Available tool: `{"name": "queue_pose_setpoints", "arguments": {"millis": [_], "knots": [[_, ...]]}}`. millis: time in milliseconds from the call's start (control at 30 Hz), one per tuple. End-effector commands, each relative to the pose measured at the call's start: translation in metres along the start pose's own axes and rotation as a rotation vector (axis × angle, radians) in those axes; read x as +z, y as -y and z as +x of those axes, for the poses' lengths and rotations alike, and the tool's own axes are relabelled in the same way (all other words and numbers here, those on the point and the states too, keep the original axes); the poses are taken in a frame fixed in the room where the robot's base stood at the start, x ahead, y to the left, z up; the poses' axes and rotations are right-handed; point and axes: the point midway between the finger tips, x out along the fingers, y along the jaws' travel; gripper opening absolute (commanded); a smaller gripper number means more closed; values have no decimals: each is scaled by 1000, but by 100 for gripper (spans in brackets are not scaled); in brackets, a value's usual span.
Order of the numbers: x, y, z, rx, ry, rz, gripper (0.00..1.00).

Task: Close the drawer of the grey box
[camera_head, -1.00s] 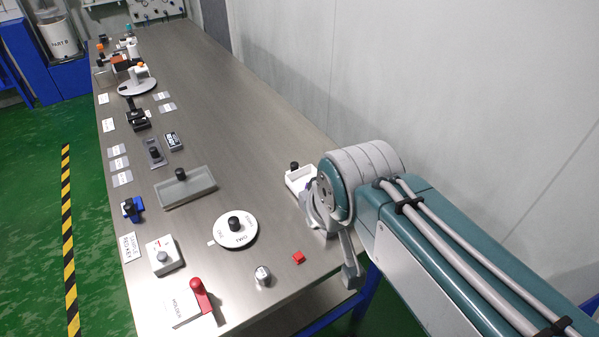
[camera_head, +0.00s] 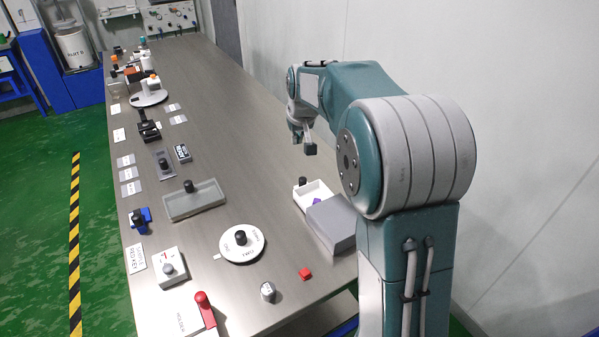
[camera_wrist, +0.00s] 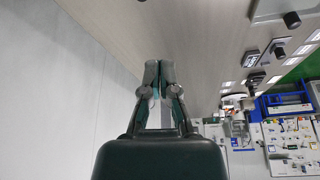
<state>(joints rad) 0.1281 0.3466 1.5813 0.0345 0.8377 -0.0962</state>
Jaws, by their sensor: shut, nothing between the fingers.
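The grey box (camera_head: 333,222) stands near the right edge of the table in the head view. Its white drawer (camera_head: 324,188) is pulled out toward the far left, with a dark knob (camera_head: 303,182) at its front. A purple item (camera_head: 316,202) lies in the drawer. My gripper (camera_head: 309,147) is above the table, beyond the drawer's front and apart from it. In the wrist view my gripper (camera_wrist: 160,72) has its fingers together with nothing between them. The box and drawer are not recognisable in the wrist view.
The wall runs close along the table's right side. A grey tray (camera_head: 208,211), a white dial (camera_head: 258,254), a red block (camera_head: 305,273) and a metal cylinder (camera_head: 268,291) stand on the near table. The table beyond the drawer is clear.

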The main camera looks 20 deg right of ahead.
Motion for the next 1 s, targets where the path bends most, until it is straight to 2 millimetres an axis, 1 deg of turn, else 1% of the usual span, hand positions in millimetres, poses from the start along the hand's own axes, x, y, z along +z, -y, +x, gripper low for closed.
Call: {"name": "queue_pose_setpoints", "arguments": {"millis": [33, 100, 200, 300, 400, 567, 667, 1000], "knots": [[-9, -5, 20, 1, 12, 4, 0], [-20, -11, 44, 1, 19, 7, 0], [-33, -21, 79, 2, 28, 12, 0], [-42, -29, 108, 3, 35, 17, 0], [-46, -33, 126, 3, 38, 18, 0], [-48, -36, 138, 3, 39, 18, 0], [-47, -35, 149, 3, 42, 18, 0], [-44, -35, 207, 3, 41, 18, 0]]}}
